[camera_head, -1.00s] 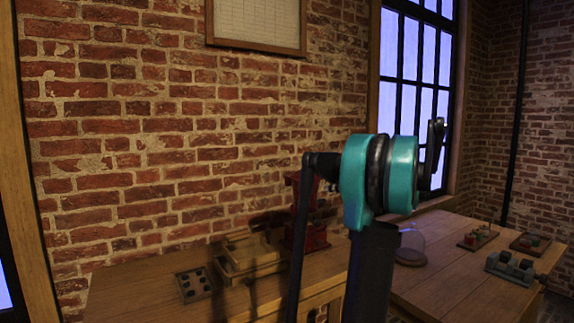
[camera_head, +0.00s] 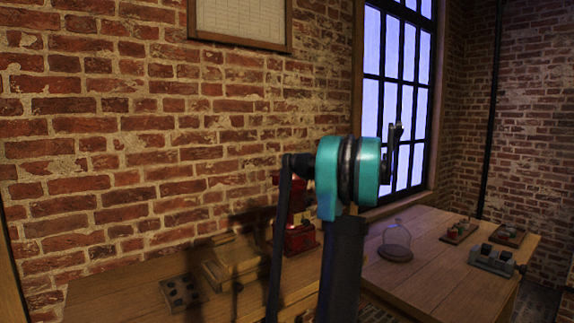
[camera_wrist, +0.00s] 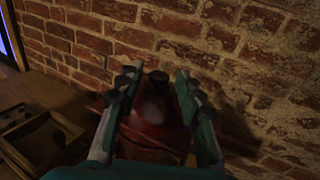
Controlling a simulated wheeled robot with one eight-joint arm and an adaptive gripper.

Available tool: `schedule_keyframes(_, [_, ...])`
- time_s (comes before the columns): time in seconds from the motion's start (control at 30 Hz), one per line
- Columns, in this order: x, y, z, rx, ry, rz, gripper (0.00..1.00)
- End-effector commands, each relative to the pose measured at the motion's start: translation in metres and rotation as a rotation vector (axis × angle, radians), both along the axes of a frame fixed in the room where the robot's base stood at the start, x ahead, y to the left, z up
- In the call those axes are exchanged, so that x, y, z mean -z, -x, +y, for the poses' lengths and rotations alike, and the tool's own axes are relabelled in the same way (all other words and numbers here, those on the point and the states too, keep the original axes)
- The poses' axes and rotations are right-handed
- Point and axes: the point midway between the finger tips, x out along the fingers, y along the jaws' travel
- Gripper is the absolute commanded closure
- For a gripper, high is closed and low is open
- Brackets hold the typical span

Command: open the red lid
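In the wrist view, my gripper (camera_wrist: 156,88) is open, with its two teal and grey fingers apart. A red object (camera_wrist: 155,115) with a dark knob on top shows between and beyond the fingers, close to the brick wall. I cannot tell whether they touch it. In the head view, a red upright object (camera_head: 300,238) stands on the bench by the wall, partly behind my arm. I cannot tell which part of it is a lid. My gripper cannot be made out in the head view.
A wooden tray (camera_head: 222,272) and a small dark-holed block (camera_head: 181,291) lie on the left bench. A glass dome (camera_head: 396,238) stands on the right wooden table (camera_head: 440,265). Small holders with blocks (camera_head: 491,260) sit at its far right. The right table's middle is clear.

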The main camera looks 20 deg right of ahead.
Motion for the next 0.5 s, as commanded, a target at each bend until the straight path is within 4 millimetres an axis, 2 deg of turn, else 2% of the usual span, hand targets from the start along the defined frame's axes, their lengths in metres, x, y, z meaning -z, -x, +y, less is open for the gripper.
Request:
schedule_keyframes(0.03, [0.0, -0.009, 0.008, -0.005, 0.0, 0.0, 0.64])
schedule_keyframes(0.2, [0.0, -0.03, 0.024, -0.002, 0.0, 0.0, 0.64])
schedule_keyframes(0.5, [0.0, -0.048, 0.037, 0.0, 0.0, 0.0, 0.64])
